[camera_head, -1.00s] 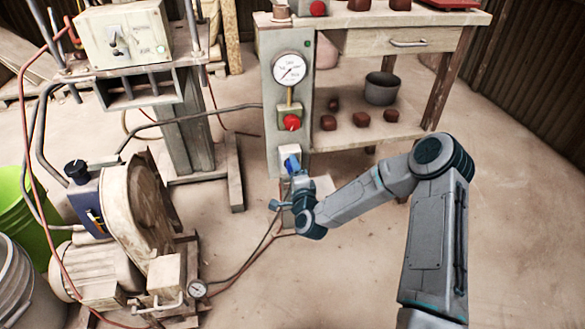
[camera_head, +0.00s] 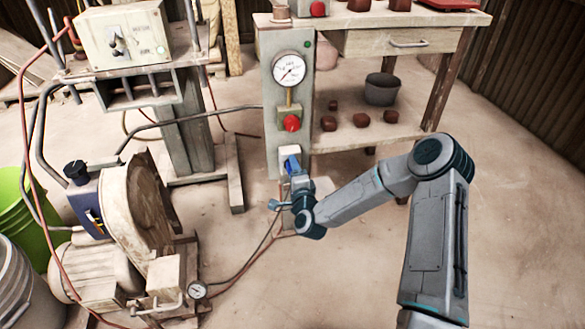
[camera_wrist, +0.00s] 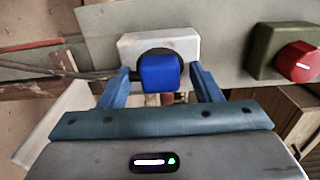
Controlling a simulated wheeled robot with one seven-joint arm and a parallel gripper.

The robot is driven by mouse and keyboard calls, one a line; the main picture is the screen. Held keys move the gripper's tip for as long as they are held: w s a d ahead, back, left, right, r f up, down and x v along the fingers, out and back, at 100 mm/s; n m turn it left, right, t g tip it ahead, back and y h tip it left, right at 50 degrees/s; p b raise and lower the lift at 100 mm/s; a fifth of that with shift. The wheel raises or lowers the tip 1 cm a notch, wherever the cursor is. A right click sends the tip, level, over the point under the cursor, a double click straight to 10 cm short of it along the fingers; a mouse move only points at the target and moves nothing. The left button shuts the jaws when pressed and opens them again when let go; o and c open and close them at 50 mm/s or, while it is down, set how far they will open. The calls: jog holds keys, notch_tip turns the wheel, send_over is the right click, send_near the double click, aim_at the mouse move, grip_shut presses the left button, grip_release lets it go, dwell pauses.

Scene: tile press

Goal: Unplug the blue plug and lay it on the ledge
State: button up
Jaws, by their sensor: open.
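The blue plug (camera_wrist: 160,73) sits in the pale socket box (camera_wrist: 187,42) low on the grey panel. In the head view the plug (camera_head: 291,163) shows just beyond my gripper (camera_head: 288,178). In the wrist view my gripper (camera_wrist: 160,80) is open, with one finger on each side of the plug. A gap shows between the plug and each finger. A pale flat piece (camera_wrist: 48,125) at lower left in the wrist view may be the ledge; I cannot tell for sure.
The panel carries a red knob (camera_head: 292,122) and a gauge (camera_head: 289,69) above the socket. A bench with a lower shelf (camera_head: 350,138) stands to the right. A motor machine (camera_head: 130,215) and hoses are at left. Floor at lower right is clear apart from my arm.

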dwell(0.6)
grip_shut()
jog(key=v, duration=0.6)
dwell(0.9)
dwell(0.3)
